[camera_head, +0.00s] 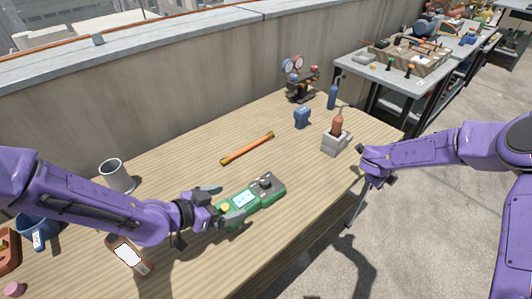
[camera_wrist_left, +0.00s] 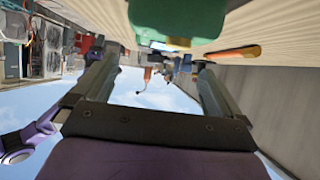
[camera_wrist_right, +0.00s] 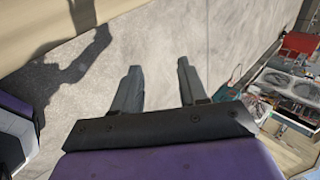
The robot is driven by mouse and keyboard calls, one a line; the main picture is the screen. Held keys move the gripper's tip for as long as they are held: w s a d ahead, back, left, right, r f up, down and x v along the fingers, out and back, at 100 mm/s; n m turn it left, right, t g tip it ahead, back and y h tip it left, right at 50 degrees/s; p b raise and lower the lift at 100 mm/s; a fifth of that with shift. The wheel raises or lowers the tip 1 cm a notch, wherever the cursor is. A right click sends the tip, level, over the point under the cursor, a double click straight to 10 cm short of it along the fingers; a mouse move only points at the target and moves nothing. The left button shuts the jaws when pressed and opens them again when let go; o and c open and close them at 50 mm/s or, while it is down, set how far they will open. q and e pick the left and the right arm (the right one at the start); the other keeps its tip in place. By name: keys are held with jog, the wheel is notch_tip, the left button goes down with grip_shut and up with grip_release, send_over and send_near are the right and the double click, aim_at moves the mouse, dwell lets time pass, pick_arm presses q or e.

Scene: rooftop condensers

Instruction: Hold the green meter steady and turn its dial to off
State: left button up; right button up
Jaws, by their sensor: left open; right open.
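The green meter (camera_head: 262,196) lies on the wooden table, with a pale screen and a dark round dial (camera_head: 266,182) at its far right end. In the left wrist view the green meter (camera_wrist_left: 175,17) shows at the top, just beyond the fingers. My left gripper (camera_head: 228,202) is open at the near left end of the meter, one finger on each side; I cannot tell whether it touches. My right gripper (camera_wrist_right: 157,82) is open and empty, off the table's right edge above the concrete floor. The dial's pointer setting is too small to read.
An orange-handled rod (camera_head: 247,148) lies behind the meter. A grey mug (camera_head: 117,175), a phone-like device (camera_head: 128,254) and a blue mug (camera_head: 38,232) are left. A grey block with a brown bottle (camera_head: 338,125), a blue item (camera_head: 302,118) and a gauge set (camera_head: 298,80) stand farther right.

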jog(key=w+a+r+m+y, duration=0.1)
jog(key=w+a+r+m, duration=0.2)
jog(key=a+r+m, duration=0.15)
pick_arm(q)
jog(key=shift+a, duration=0.2)
jog(key=shift+w+d+f, duration=0.15)
jog(key=shift+d+f, duration=0.05)
jog(key=x, duration=0.7)
jog(key=shift+d, duration=0.1)
jog(key=c, duration=1.2)
pick_arm(e)
notch_tip(320, 180, up, 11)
jog(key=m+g+y, duration=0.4)
jog(key=m+y, duration=0.2)
jog(key=m, duration=1.4)
send_over(265, 181)
jog(key=shift+r, duration=0.1)
pick_arm(q)
jog(key=shift+c, duration=1)
pick_arm(e)
jog(key=shift+o, duration=1.7)
jog(key=shift+w+a+r, duration=0.1)
jog(key=shift+r, duration=0.25)
pick_arm(q)
jog(key=shift+r, duration=0.1)
pick_arm(e)
notch_tip(265, 181, down, 10)
jog(key=n, duration=1.3)
jog(key=shift+f, duration=0.15)
jog(key=c, duration=1)
